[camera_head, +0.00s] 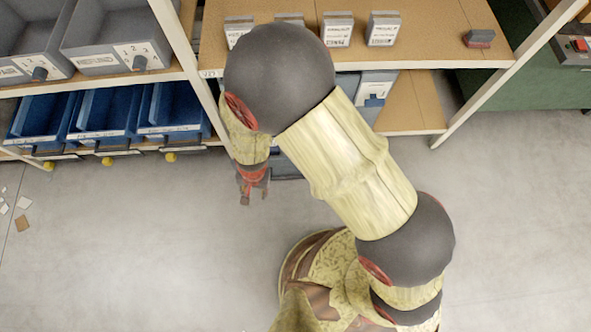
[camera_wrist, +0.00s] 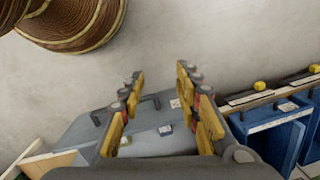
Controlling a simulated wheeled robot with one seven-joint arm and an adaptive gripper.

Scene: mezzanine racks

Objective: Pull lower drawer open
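A grey drawer unit (camera_wrist: 165,148) lies below my gripper in the wrist view, with small labels on it. Dark handle pieces (camera_wrist: 152,101) show by the left finger, partly hidden by it. In the head view the grey unit (camera_head: 375,92) stands on the lower shelf, mostly hidden behind my arm; I cannot tell its drawers apart. My gripper (camera_wrist: 160,76) is open, its two yellow fingers spread, with nothing seen held between them. In the head view my gripper (camera_head: 246,190) hangs low in front of the rack, pointing down; contact with a handle cannot be made out.
Blue bins (camera_head: 105,112) fill the lower shelf left of my gripper, and one shows at the right in the wrist view (camera_wrist: 275,125). Grey bins (camera_head: 115,45) sit above them. Small labelled boxes (camera_head: 383,28) stand on the upper shelf (camera_head: 440,40). The floor (camera_head: 120,250) in front is largely clear.

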